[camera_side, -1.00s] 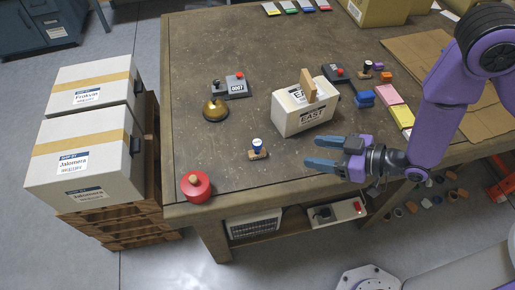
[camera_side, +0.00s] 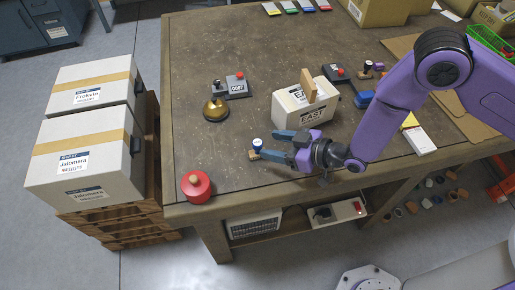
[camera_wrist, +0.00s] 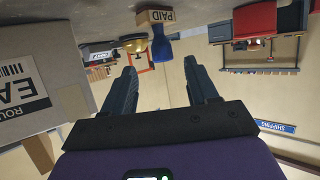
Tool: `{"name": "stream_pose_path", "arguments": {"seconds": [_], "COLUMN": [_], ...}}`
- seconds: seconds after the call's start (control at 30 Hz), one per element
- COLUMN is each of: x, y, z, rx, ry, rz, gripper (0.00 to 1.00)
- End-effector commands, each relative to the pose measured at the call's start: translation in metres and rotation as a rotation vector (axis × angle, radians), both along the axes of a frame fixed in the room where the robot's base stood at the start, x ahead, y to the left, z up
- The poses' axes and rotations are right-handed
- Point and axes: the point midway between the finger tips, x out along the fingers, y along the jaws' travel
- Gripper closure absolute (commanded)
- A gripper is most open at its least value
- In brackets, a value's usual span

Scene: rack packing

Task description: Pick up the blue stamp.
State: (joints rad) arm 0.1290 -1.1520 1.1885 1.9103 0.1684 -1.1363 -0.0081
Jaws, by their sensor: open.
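The blue stamp (camera_side: 257,146) stands upright near the front edge of the table, with a blue handle on a wooden base. In the wrist view, which is upside down, its blue handle (camera_wrist: 160,49) hangs from a wooden block marked PAID. My gripper (camera_side: 268,145) is open and lies low and level just to the right of the stamp, its fingers pointing left at it. In the wrist view my gripper's fingers (camera_wrist: 161,62) are spread to either side of the line to the handle, with nothing held between them. The side view does not show clearly whether a finger touches the stamp.
A white box marked EAST (camera_side: 302,110) stands close behind my gripper. A red round container (camera_side: 196,187) is at the front left corner. A brass bell (camera_side: 216,109) and a numbering device (camera_side: 236,87) stand farther back. Table left of the stamp is clear.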

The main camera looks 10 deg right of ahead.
Motion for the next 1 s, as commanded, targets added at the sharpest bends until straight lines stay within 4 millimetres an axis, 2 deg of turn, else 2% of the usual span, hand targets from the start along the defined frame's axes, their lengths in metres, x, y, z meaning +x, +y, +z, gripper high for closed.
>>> {"name": "stream_pose_path", "arguments": {"seconds": [0.23,0.6,0.97,1.0], "x": [0.006,0.029,0.032,0.032], "y": [0.009,0.038,0.042,0.042], "z": [-0.004,-0.019,-0.021,-0.021], "rx": [0.001,0.0,-0.001,-0.001], "ry": [0.0,0.0,0.001,0.001], "rz": [0.001,0.001,0.001,0.001], "gripper": [0.42,0.42,0.42,0.52]}}
